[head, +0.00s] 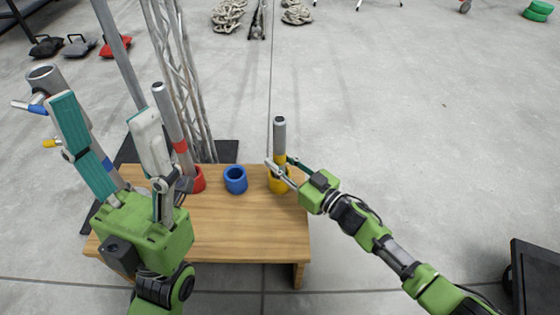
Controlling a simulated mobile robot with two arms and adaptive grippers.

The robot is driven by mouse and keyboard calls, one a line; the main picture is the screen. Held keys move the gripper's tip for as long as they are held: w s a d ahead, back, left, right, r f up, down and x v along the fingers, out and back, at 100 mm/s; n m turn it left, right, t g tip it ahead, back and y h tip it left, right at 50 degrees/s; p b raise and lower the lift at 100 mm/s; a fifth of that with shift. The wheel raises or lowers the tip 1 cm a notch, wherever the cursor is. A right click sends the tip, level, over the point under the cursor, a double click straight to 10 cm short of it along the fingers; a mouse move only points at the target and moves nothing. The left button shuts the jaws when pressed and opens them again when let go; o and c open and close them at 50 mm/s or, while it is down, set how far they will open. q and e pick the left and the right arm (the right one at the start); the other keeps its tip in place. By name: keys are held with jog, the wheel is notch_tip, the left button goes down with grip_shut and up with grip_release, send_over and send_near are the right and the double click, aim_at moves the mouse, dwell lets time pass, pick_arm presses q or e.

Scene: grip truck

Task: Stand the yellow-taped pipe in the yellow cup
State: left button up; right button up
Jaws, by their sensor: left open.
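The yellow-taped pipe (280,135) stands about upright, its grey top clear and its yellow band low down. Its lower end is at the yellow cup (278,185), on the right end of the wooden bench, and appears to be inside the cup's mouth. My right gripper (279,163) comes in from the right with its fingers closed around the pipe just above the cup, partly hiding the band and the cup's rim. My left gripper (104,115) is open, its fingers spread wide and raised over the bench's left end.
A red-taped pipe (168,112) stands in the red cup (198,180). An empty blue cup (235,180) sits between the red and yellow cups on the bench (245,235). A blue-taped pipe (45,77) is behind my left gripper. Metal truss stands behind the bench.

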jog(key=shift+o, duration=1)
jog(key=shift+s+d+f, duration=0.1)
jog(key=v, duration=1.1)
jog(key=shift+s+d, duration=0.2)
jog(key=shift+s, duration=0.05)
